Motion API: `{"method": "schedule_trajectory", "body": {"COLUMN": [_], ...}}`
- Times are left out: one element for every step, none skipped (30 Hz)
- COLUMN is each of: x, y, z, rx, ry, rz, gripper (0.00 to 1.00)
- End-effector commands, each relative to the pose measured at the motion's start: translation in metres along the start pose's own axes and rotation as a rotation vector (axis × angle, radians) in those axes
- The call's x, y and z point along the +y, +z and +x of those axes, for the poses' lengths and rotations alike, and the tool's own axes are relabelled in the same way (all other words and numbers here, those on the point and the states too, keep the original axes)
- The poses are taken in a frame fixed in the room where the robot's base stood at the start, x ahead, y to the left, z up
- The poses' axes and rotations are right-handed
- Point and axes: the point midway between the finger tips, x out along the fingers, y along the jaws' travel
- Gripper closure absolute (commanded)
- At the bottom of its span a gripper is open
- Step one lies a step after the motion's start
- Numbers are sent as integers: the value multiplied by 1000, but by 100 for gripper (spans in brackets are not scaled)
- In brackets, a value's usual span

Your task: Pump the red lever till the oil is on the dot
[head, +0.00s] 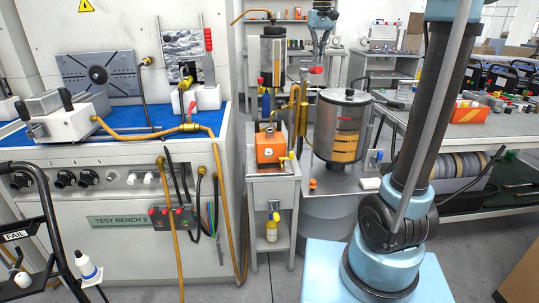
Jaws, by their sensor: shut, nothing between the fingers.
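My gripper (318,56) hangs down from my blue wrist at the top centre, small in the view. Its fingers look shut and empty. Just below it in the picture is a red knob (316,70) above a steel tank (326,112); I cannot tell whether they touch. The tank front has an amber oil window (345,145) with a red mark (345,118) above it. A dot is too small to make out. Other red handles are an upright ribbed grip (208,40) on the left bench and a small lever (192,108). I cannot tell which is the task's lever.
An orange box (270,146) with yellow pipes stands on a small cart (273,185) left of the tank. Test bench 2 (120,220), with hoses, fills the left. A second tank (272,55) stands behind. A loaded table (465,131) is at right. Some grey floor is clear.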

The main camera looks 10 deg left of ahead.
Motion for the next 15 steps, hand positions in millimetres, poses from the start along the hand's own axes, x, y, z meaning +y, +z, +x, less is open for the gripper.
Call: {"method": "schedule_trajectory", "body": {"x": [0,0,0,0,0,0,0,0,0,0,0,0,0,0,0], "y": [0,0,0,0,0,0,0,0,0,0,0,0,0,0,0], "z": [4,7,10,12,15,18,20,23,26,29,31,34,37,39,42], "rx": [0,0,0,0,0,0,0,0,0,0,0,0,0,0,0], "ry": [0,0,0,0,0,0,0,0,0,0,0,0,0,0,0], "rz": [0,0,0,0,0,0,0,0,0,0,0,0,0,0,0], "gripper": [100,100,100,100,100,100,100,100,100,100,100,100,100,100,100]}}
